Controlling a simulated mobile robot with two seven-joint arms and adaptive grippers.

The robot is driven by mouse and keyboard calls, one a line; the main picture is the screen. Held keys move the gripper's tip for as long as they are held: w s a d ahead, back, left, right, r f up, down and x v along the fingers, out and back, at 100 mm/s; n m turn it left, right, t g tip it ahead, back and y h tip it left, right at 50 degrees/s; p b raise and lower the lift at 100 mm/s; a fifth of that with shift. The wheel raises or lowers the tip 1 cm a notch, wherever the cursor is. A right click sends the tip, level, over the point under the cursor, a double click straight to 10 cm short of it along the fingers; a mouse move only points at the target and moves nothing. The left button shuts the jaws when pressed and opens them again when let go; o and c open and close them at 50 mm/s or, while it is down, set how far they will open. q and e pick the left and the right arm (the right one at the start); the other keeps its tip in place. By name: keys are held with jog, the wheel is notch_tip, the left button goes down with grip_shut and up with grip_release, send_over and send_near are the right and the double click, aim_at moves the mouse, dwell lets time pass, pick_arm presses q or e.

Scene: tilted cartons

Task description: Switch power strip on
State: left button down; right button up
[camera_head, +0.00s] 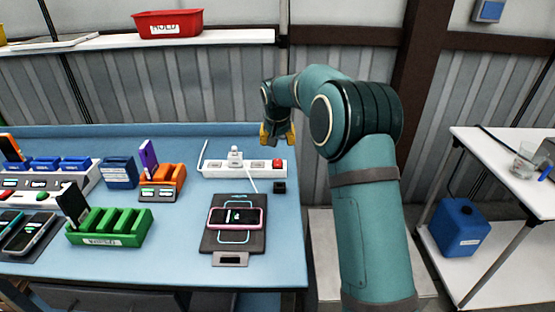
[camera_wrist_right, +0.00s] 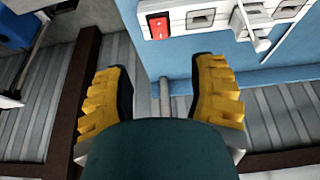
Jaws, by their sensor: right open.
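The white power strip (camera_head: 222,168) lies along the back right part of the blue table in the head view, with a plug (camera_head: 235,155) in it and a red switch (camera_head: 278,164) at its right end. The red switch also shows in the right wrist view (camera_wrist_right: 159,26), ahead of the fingertips. My right gripper (camera_head: 277,137) is above the table's back right edge, just behind the switch end and apart from it. Its yellow fingers (camera_wrist_right: 162,90) are spread with nothing between them. Whether the switch is on cannot be told. My left gripper is not in view.
A small black block (camera_head: 279,188) sits in front of the strip's switch end. A phone (camera_head: 236,217) lies on a dark charging pad (camera_head: 217,242). A green rack (camera_head: 108,228) and an orange charger (camera_head: 170,183) stand to the left. The blue table (camera_head: 275,255) is bare at its front right.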

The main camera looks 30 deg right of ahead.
aim_at(278, 162)
jog(key=b+x, duration=0.1)
jog(key=x, duration=1.1)
jog(key=shift+d+f, duration=0.1)
jog(key=shift+f, duration=0.15)
jog(key=shift+s, duration=0.1)
grip_shut()
